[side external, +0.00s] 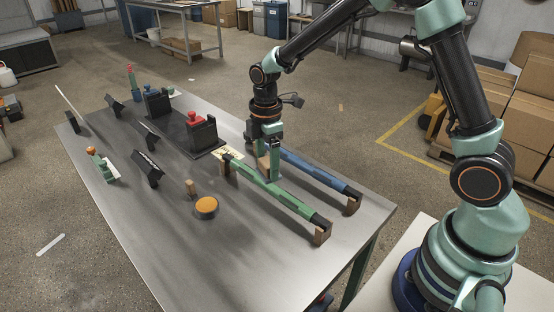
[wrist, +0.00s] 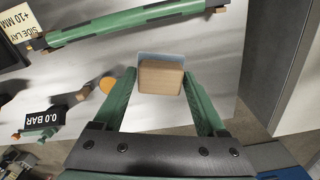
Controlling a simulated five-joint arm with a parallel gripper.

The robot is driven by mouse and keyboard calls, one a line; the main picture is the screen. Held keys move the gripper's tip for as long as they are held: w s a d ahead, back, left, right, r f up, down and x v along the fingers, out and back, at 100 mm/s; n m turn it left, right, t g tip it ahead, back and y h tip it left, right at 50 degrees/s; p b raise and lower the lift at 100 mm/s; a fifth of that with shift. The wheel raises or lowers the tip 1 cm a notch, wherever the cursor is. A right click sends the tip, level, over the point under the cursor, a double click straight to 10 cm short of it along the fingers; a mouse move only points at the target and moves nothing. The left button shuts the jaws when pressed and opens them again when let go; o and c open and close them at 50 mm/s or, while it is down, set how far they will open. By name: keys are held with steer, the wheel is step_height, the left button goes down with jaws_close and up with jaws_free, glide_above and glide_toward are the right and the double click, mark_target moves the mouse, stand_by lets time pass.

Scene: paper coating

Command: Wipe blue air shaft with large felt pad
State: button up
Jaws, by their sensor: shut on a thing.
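My gripper (side external: 270,157) is shut on a wooden block with a pale blue-grey pad (wrist: 160,78), which shows between the green fingers in the wrist view. In the side view the gripper points down near the far left end of the blue air shaft (side external: 318,175), and part of the block (side external: 262,166) shows beside the green shaft (side external: 270,185). Whether the pad touches the blue shaft cannot be told. The blue shaft is not clearly visible in the wrist view. Its near end rests on a brown support (side external: 352,206).
The green shaft lies parallel on the left, close to my gripper. An orange-topped round disc (side external: 206,206) and a small wooden block (side external: 190,187) lie farther left. Black holders with red (side external: 197,122) and blue (side external: 153,92) parts stand behind. The near left tabletop is clear.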

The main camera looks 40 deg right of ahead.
steer(key=d+f+m, duration=0.2)
steer(key=d+m, duration=0.1)
steer(key=d, duration=0.9)
steer(key=m, duration=0.3)
glide_toward(320, 171)
steer(key=shift+s+f, duration=0.25)
steer(key=shift+f, duration=0.55)
steer(key=shift+s+f, duration=0.2)
steer(key=shift+f, duration=0.65)
steer(key=shift+s+f, duration=0.25)
steer(key=shift+f, duration=0.55)
steer(key=shift+w+f, duration=0.6)
steer(key=shift+w, duration=0.05)
steer(key=shift+c, duration=0.5)
steer(key=shift+w, duration=5.15)
steer(key=shift+s, duration=5.6)
steer(key=shift+s+r, duration=0.2)
steer(key=shift+s, duration=0.05)
step_height(320, 171, up, 8)
